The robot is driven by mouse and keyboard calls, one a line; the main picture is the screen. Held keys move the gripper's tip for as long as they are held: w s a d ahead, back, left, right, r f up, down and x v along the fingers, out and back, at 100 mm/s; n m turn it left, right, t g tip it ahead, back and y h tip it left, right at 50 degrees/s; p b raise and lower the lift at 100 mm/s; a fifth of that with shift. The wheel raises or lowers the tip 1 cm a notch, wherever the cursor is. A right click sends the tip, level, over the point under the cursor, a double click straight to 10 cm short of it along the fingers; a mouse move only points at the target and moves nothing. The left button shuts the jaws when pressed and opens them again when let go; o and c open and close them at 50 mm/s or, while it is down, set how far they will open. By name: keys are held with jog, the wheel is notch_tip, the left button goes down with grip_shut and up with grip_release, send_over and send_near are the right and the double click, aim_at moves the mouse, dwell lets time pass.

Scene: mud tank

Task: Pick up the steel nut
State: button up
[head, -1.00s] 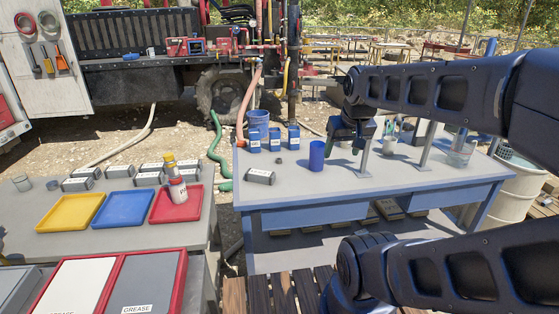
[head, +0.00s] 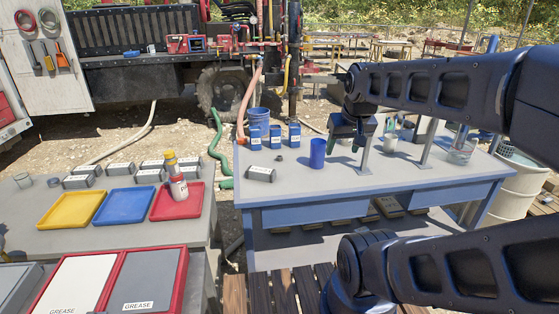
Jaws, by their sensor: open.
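A small dark grey piece, which looks like the steel nut (head: 279,158), lies on the blue-framed table, left of the blue cup and in front of the blue bins. It is too small to make out its shape clearly. My gripper (head: 343,145) points down above the same table, right of the blue cup. It is open and appears empty, well to the right of the small piece.
The blue cup (head: 317,153) stands between my gripper and the small piece. A grey labelled block (head: 260,174) lies near the table's left edge. Blue bins (head: 276,137) stand behind. A second table holds yellow (head: 70,211), blue (head: 124,207) and red (head: 177,202) trays.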

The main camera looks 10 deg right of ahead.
jog(key=m+g+h, duration=0.1)
jog(key=m+h, duration=0.2)
jog(key=m, duration=0.4)
send_over(279, 157)
jog(key=s+a, duration=0.3)
notch_tip(279, 157, down, 30)
jog(key=r, duration=0.1)
jog(key=shift+s+x, duration=0.1)
jog(key=shift+x, duration=2.6)
jog(key=shift+s+x, duration=0.15)
jog(key=shift+x, duration=2.5)
jog(key=shift+f, duration=0.1)
jog(key=c, duration=1.1)
